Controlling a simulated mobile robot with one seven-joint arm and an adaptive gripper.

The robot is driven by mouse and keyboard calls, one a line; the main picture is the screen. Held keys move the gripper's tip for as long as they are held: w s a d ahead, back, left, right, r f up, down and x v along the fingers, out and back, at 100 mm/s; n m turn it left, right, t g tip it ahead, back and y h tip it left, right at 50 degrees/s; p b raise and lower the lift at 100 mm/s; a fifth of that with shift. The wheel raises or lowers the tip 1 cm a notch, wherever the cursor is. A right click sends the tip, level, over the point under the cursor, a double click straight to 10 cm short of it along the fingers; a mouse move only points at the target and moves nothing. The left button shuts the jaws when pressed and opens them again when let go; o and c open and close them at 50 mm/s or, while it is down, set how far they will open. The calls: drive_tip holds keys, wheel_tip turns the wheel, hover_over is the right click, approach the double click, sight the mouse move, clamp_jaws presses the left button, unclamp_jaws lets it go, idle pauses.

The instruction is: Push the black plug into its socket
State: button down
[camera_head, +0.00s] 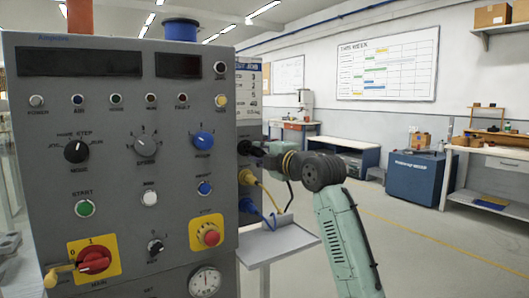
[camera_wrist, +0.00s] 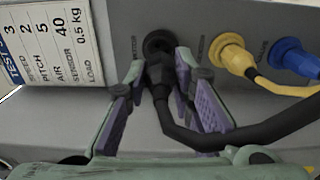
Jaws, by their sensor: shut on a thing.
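The black plug (camera_wrist: 158,72) is between the two fingers of my gripper (camera_wrist: 160,84) in the wrist view, with its thick black cable curving off to the right. Its front end meets the dark round socket (camera_wrist: 157,43) on the grey panel side; how deep it sits cannot be told. In the head view my gripper (camera_head: 261,151) is at the right side of the control cabinet, level with the black socket (camera_head: 243,147). The plug is mostly hidden there by the gripper.
A yellow plug (camera_wrist: 232,57) and a blue plug (camera_wrist: 288,58) sit in neighbouring sockets, their cables close to my gripper. A label (camera_wrist: 50,48) is on the left. A small shelf (camera_head: 278,241) is below the sockets. The floor to the right is open.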

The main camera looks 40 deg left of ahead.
sight(254, 150)
drive_tip(key=shift+p+x, duration=0.4)
drive_tip(key=shift+x, duration=0.95)
drive_tip(key=shift+p, duration=0.7)
idle(1.0)
drive_tip(key=shift+w+a+p, duration=0.2)
drive_tip(key=shift+a+p, duration=0.15)
drive_tip(key=shift+a, duration=0.1)
idle(0.4)
drive_tip(key=c, duration=1.3)
unclamp_jaws()
drive_tip(key=v, duration=1.2)
